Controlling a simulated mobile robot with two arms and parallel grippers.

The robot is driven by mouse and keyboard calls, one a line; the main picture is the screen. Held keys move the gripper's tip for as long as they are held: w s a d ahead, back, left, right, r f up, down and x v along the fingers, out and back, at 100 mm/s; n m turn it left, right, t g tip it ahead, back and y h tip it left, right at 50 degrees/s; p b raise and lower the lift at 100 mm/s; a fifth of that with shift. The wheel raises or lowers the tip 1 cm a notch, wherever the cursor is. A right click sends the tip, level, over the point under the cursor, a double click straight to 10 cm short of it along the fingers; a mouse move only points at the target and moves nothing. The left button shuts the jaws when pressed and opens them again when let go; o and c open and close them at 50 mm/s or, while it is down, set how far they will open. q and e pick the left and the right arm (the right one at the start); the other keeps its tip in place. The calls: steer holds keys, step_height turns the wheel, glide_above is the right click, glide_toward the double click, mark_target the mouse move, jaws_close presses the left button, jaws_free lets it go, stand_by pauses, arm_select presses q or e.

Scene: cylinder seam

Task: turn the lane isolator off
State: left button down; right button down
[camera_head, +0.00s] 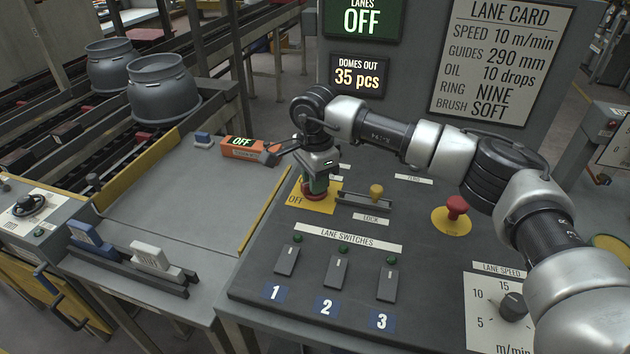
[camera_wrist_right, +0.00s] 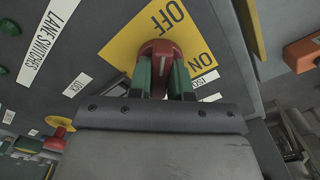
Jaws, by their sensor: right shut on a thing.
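The lane isolator is a red rotary handle (camera_wrist_right: 158,50) on a yellow plate (camera_wrist_right: 118,48) marked OFF and ON. In the head view the handle (camera_head: 312,194) sits at the back left of the grey console, largely covered by my right gripper. My right gripper (camera_head: 318,184) reaches down onto it. In the right wrist view its green-padded fingers (camera_wrist_right: 160,76) are shut on the red handle, one on each side. The handle's exact pointing direction is hard to tell. My left gripper is not in view.
A lock slide with a yellow knob (camera_head: 376,190) is just right of the isolator. A red mushroom button (camera_head: 456,206) and lane switches (camera_head: 338,272) share the console. An orange device (camera_head: 244,149) reading OFF lies left. The sign above (camera_head: 362,20) reads LANES OFF.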

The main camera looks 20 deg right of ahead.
steer(key=shift+r, duration=0.15)
steer(key=c, duration=1)
jaws_free()
steer(key=shift+c, duration=0.2)
step_height(320, 180, up, 11)
steer(key=shift+b, duration=0.45)
steer(key=shift+f, duration=0.2)
